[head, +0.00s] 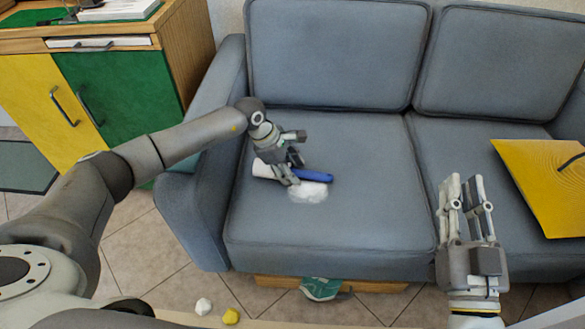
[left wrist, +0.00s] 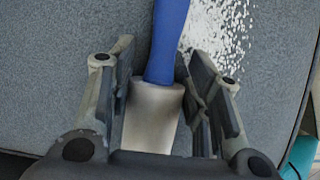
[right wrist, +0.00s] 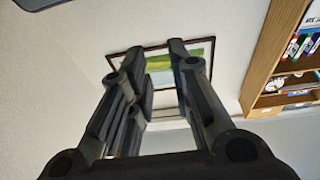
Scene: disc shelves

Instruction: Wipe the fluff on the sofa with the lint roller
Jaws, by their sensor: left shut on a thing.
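The lint roller has a blue handle (head: 317,176) and a white roller head (head: 262,169). My left gripper (head: 291,178) is shut on it near where handle and head meet. In the left wrist view the white head (left wrist: 150,112) lies between the fingers and the blue handle (left wrist: 168,35) points away from the gripper. The white fluff (head: 308,193) lies on the left seat of the grey-blue sofa (head: 340,230), right beside the roller; it also shows in the left wrist view (left wrist: 222,40). My right gripper (head: 465,188) is open and empty, in front of the sofa.
A yellow board or cushion (head: 545,190) lies on the right seat. A cabinet with yellow and green doors (head: 120,90) stands left of the sofa. A teal shoe-like thing (head: 320,289), a white lump (head: 203,306) and a yellow lump (head: 231,316) are low in front.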

